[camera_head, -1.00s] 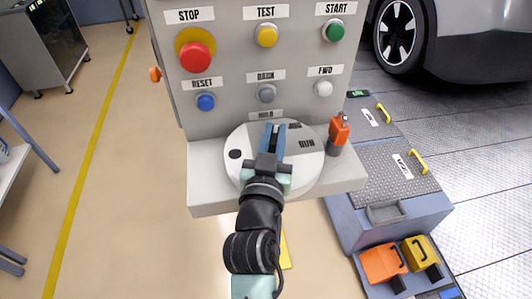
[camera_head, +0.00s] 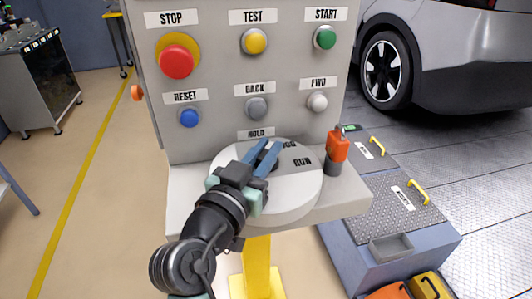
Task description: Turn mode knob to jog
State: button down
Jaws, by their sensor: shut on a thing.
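The mode dial (camera_head: 300,191) is a white disc on the ledge at the foot of the grey control panel. A JOG label (camera_head: 289,144), partly covered, and a RUN label (camera_head: 302,162) show on its right side. My gripper (camera_head: 264,157) is over the dial from the lower left, its blue fingers shut on the knob and pointing up and right, a little left of JOG. The knob itself is mostly hidden by the fingers, so its exact pointing cannot be seen. The left part of the dial is hidden by my gripper.
A HOLD label (camera_head: 256,134) sits above the dial. The panel has a red stop button (camera_head: 175,60) and several smaller buttons above. An orange-topped switch (camera_head: 337,150) stands close right of the dial. A car (camera_head: 450,60) and a blue-grey case (camera_head: 385,215) are to the right.

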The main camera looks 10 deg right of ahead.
jog(key=c, duration=0.8)
grip_release()
jog(key=v, duration=1.3)
